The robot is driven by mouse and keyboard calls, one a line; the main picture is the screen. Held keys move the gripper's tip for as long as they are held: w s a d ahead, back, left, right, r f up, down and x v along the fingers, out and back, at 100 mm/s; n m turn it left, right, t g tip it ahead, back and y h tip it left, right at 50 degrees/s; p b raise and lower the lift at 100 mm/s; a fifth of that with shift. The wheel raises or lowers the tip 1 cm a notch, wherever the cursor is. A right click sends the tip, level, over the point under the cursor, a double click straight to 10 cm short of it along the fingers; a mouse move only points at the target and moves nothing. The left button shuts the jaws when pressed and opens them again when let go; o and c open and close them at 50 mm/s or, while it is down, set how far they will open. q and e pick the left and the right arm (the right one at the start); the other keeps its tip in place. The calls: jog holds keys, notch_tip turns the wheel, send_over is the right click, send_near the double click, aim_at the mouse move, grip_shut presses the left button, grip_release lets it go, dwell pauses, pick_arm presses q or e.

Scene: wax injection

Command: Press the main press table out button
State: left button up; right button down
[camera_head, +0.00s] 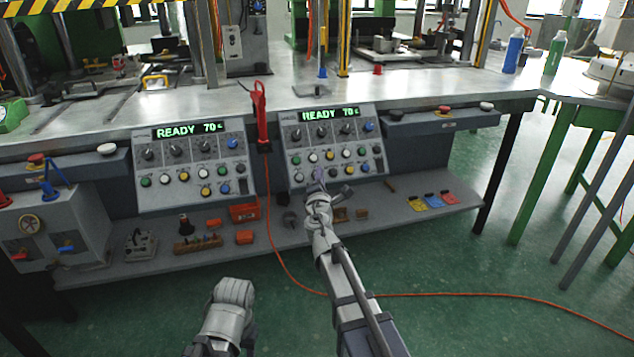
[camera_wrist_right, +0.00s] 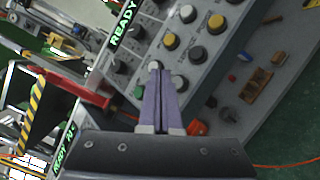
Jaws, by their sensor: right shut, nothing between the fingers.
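The right control panel (camera_head: 333,145) has a lit "READY 70" display, a top row of knobs and rows of coloured buttons. My right gripper (camera_head: 318,178) is at the lower left of this panel, in front of its bottom buttons. In the right wrist view its two purple fingers (camera_wrist_right: 161,75) are closed together and empty. Their tips are among a white button (camera_wrist_right: 155,65), another white button (camera_wrist_right: 179,82) and a green button (camera_wrist_right: 139,91). Contact cannot be told. My left gripper is out of view; only part of my left arm shows.
A left control panel (camera_head: 188,165) also reads "READY 70". A red handheld tool (camera_head: 260,115) hangs between the panels, its orange cable running down to the floor. The lower shelf (camera_head: 400,215) holds small tools and orange boxes. The floor in front is mostly clear.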

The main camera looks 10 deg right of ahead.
jog(key=shift+w+f+b, duration=0.4)
jog(key=shift+w+f, duration=0.35)
jog(key=shift+w, duration=0.15)
jog(key=shift+w+f, duration=0.1)
dwell(1.3)
jog(key=shift+w+f+b, duration=0.15)
jog(key=shift+w+b, duration=0.05)
jog(key=shift+b, duration=0.1)
